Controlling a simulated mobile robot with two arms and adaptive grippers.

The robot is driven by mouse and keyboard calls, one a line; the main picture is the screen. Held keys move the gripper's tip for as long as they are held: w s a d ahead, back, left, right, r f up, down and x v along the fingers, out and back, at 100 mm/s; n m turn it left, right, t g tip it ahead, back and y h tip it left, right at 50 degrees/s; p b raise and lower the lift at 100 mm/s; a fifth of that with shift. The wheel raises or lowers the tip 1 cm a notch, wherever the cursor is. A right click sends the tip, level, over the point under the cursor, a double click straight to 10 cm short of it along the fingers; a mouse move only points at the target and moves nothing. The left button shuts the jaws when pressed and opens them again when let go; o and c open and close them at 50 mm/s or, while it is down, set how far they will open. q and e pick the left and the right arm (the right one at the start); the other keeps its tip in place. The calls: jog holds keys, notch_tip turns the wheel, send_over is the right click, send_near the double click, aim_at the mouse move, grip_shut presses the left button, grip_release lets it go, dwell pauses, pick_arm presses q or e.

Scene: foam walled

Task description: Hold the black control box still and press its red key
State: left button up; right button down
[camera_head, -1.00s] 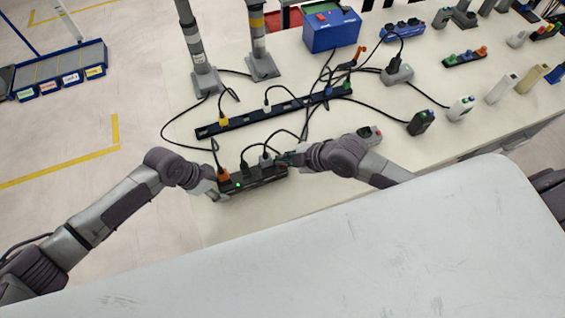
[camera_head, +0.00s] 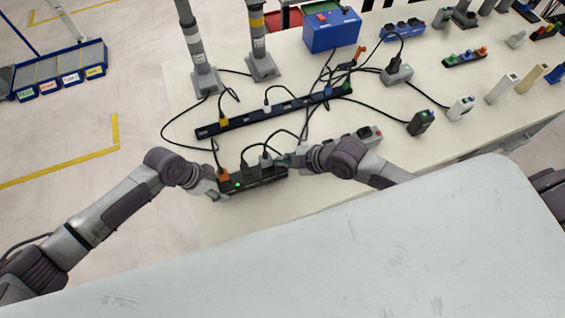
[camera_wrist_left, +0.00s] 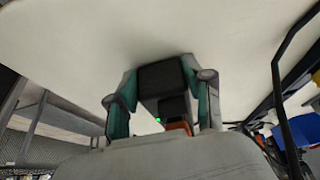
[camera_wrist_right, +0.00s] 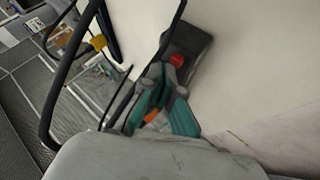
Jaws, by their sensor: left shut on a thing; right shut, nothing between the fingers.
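The black control box (camera_head: 262,186) is a long dark strip with plugs, a green light and an orange plug (camera_head: 223,175) at its left end. My left gripper (camera_head: 213,190) is shut on this left end. In the left wrist view the box's dark end (camera_wrist_left: 160,80) sits between both fingers. My right gripper (camera_head: 286,160) is shut and empty over the box's right end. In the right wrist view the red key (camera_wrist_right: 177,60) shows just past the closed fingertips (camera_wrist_right: 160,74). I cannot tell whether they touch it. The head view hides the key behind my right gripper.
A long black strip (camera_head: 270,115) with cables lies behind the box. A grey strip with a red button (camera_head: 365,136) lies to the right, close to my right arm. Two grey posts and a blue box (camera_head: 331,32) stand further back. Cables loop close to both grippers.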

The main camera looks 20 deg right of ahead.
jog(key=shift+f, duration=0.5)
dwell(0.3)
dwell(0.4)
jog(key=shift+r, duration=0.9)
jog(key=shift+r, duration=2.55)
pick_arm(q)
jog(key=o, duration=1.4)
